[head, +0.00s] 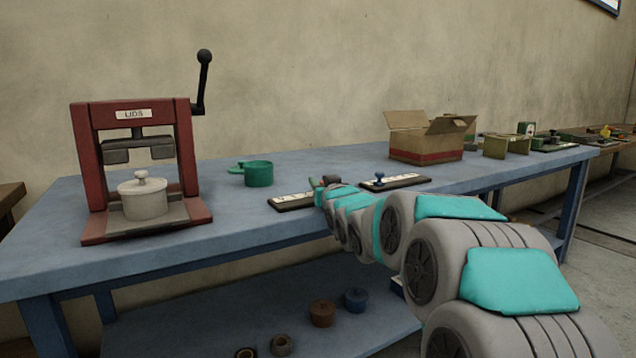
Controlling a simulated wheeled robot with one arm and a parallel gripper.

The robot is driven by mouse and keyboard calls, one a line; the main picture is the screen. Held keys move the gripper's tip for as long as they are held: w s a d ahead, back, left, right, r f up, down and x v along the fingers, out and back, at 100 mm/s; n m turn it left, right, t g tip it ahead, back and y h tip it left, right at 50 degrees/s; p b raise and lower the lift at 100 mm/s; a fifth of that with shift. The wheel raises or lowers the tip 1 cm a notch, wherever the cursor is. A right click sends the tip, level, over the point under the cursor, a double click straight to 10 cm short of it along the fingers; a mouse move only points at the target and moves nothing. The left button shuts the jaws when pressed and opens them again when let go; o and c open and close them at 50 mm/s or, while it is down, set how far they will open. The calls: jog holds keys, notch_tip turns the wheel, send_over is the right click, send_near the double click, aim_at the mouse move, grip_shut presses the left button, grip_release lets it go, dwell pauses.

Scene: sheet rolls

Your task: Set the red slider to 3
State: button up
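A slider board (291,202) with a pale marked strip lies near the front of the blue table. Its right part is hidden by my arm, and its marks are too small to read. A small reddish bit (312,183) shows at its right part, beside my gripper; I cannot tell for sure that it is the red slider's knob. My gripper (327,182) is small and dark at the far end of my arm, over or just behind the right end of this board. I cannot see whether its fingers are open or shut, or whether they touch the knob.
A second slider board (408,181) with a blue knob (380,176) lies right of my gripper. A green cup (258,174) and a red lid press (88,160) stand to the left. An open cardboard box (425,146) stands behind right. The table's front left is clear.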

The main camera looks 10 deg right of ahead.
jog(key=o, duration=0.5)
jog(key=shift+c, duration=0.2)
jog(key=shift+s, duration=0.1)
jog(key=shift+s+d, duration=0.15)
jog(key=shift+s, duration=1.75)
jog(key=shift+s+d, duration=0.1)
jog(key=shift+s, duration=1.8)
